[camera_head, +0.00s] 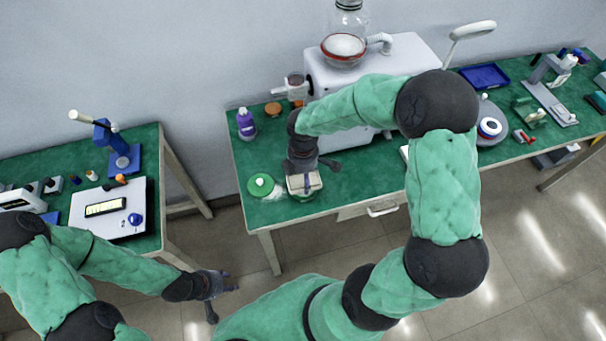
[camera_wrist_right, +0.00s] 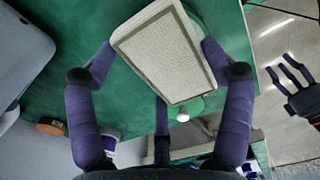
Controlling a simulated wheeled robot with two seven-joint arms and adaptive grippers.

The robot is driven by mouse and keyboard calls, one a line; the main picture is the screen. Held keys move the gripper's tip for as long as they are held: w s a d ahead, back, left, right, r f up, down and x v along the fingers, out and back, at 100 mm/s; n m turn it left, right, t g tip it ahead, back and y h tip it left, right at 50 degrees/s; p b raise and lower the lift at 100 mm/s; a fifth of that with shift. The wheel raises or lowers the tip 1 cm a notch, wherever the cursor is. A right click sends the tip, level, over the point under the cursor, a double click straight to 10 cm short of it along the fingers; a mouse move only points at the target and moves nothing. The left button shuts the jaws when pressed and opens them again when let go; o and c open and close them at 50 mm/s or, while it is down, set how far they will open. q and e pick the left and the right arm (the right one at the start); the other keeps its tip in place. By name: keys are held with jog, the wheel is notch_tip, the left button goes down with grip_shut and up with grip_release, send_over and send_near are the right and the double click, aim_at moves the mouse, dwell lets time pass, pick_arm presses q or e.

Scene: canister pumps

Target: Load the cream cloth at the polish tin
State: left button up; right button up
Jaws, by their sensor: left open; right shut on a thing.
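My right gripper (camera_head: 304,178) is shut on the cream cloth (camera_head: 305,184), a flat rectangular pad with a darker border. The cloth fills the upper middle of the right wrist view (camera_wrist_right: 165,50), between purple fingers. Below the cloth in the head view a rounded green rim shows, apparently the polish tin, mostly hidden; I cannot tell whether the cloth touches it. A round green lid with a white knob (camera_head: 261,185) lies just left of it. It shows partly behind the cloth in the wrist view (camera_wrist_right: 186,112). My left gripper (camera_head: 215,284) is open and empty over the floor.
A white machine (camera_head: 385,55) with a glass vessel stands behind my right arm. A purple bottle (camera_head: 246,124) and an orange-brown disc (camera_head: 272,109) stand at the back left of the green bench. A scale (camera_head: 108,208) is on the left bench. A floor gap separates the benches.

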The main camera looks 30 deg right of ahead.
jog(key=shift+f+b, duration=0.3)
jog(key=shift+f, duration=0.25)
dwell(0.8)
dwell(1.1)
jog(key=shift+r+p, duration=3.2)
jog(key=shift+r, duration=0.35)
jog(key=shift+f, duration=0.1)
